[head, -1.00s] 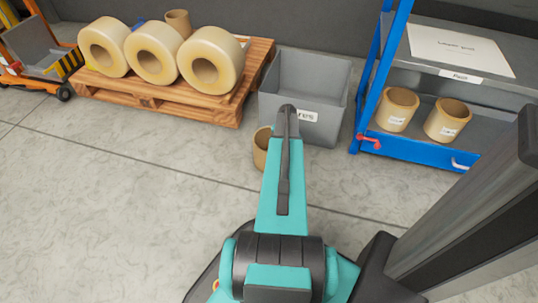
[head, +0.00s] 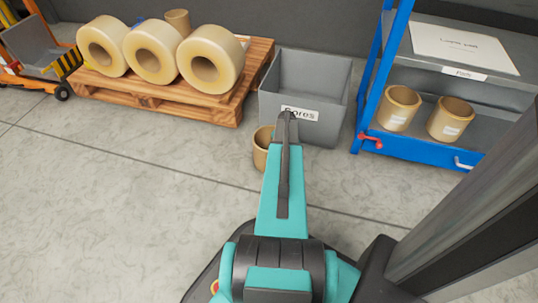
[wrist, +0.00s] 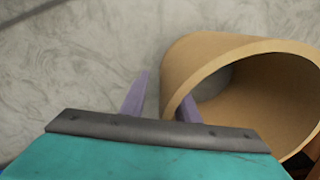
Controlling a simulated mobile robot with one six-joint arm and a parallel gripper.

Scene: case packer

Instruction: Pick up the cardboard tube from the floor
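The tan cardboard tube (head: 261,149) stands on the floor at the front left of the grey bin. My arm partly covers it in the head view. In the wrist view the tube (wrist: 215,50) is large at the right, with its open end facing the camera. My gripper (wrist: 165,86) shows two purple fingers, spread apart with nothing clamped between them. The left finger is outside the tube, left of its near wall. The right finger overlaps the wall at the opening's edge; I cannot tell whether it touches. The fingers are hidden in the head view.
The grey bin labelled "Cores" (head: 333,100) stands right behind the tube. A wooden pallet (head: 150,93) with film rolls (head: 210,62) is at the back left. A blue rack (head: 420,152) with two tubes stands at the right. The floor at left is clear.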

